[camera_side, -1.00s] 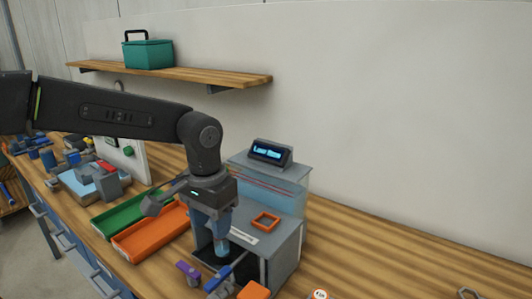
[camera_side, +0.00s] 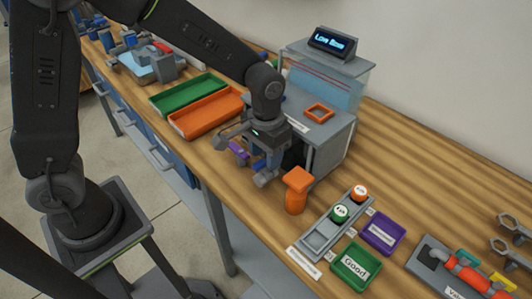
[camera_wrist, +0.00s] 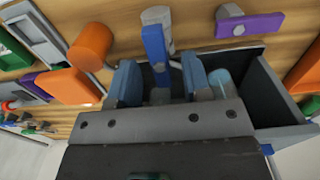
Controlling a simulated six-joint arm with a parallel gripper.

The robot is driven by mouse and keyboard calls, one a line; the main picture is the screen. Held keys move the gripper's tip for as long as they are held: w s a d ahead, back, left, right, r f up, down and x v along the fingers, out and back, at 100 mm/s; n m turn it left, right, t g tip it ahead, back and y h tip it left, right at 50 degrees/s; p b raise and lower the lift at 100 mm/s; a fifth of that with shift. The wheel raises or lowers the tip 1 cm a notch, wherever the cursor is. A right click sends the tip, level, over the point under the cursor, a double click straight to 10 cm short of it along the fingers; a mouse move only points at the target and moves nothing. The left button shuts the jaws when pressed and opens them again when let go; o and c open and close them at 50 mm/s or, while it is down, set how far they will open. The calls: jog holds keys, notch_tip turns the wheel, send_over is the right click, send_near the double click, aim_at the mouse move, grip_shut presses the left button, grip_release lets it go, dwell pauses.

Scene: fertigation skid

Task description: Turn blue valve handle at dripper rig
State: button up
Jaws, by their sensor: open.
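The dripper rig (camera_side: 325,131) is a grey box with a clear tank and a lit display on top. The blue valve handle (camera_wrist: 155,46) is a flat blue bar on a grey valve body, just beyond my fingertips and roughly in line with the gap between them. In the side view my gripper hides most of that handle. My gripper (camera_wrist: 160,78) is open with nothing between its fingers; in the side view it is (camera_side: 266,166) low at the rig's front. A purple handle (camera_wrist: 250,25) on a similar valve lies to the right in the wrist view.
An orange-capped post (camera_side: 296,190) stands close to the right of my gripper. Orange (camera_side: 205,118) and green (camera_side: 188,94) trays lie to the left. A grey rack (camera_side: 326,232) and purple (camera_side: 383,233) and green (camera_side: 357,268) bins lie to the right.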

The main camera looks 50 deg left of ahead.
jog(key=shift+f, duration=0.3)
jog(key=shift+c, duration=0.3)
grip_shut()
